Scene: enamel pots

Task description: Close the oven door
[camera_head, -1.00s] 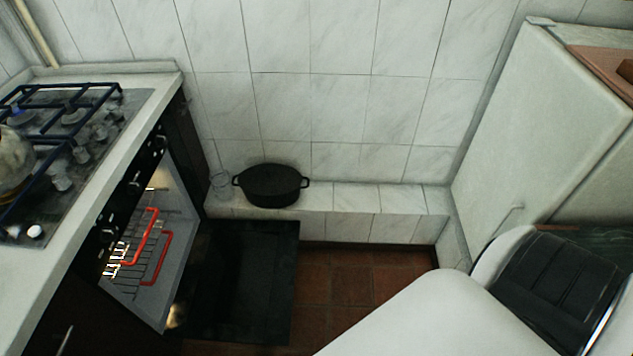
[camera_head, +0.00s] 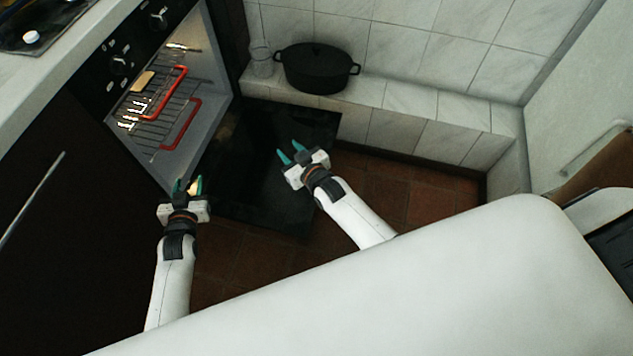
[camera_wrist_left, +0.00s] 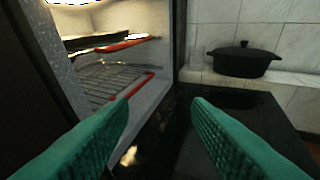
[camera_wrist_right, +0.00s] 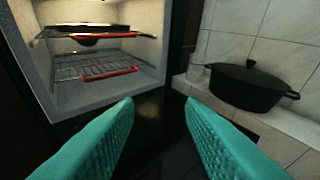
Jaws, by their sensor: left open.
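The oven door (camera_head: 262,165) is dark and glossy. It hangs folded down, open and about level, in front of the lit oven (camera_head: 190,98). My left gripper (camera_head: 187,186) is at the oven's near corner, by the door's near left edge, open and empty. My right gripper (camera_head: 291,153) is over the door's outer right part in the head view, its green fingers spread and empty. In the left wrist view the door (camera_wrist_left: 165,125) lies ahead, between and beyond the fingers. The wrist views do not clearly show whether either gripper touches the door.
Racks with red front bars (camera_head: 180,122) sit inside the oven. A black lidded pot (camera_head: 316,67) and a glass (camera_head: 260,58) stand on the tiled ledge (camera_head: 400,97) behind the door. Brown floor tiles (camera_head: 420,190) are clear to the right.

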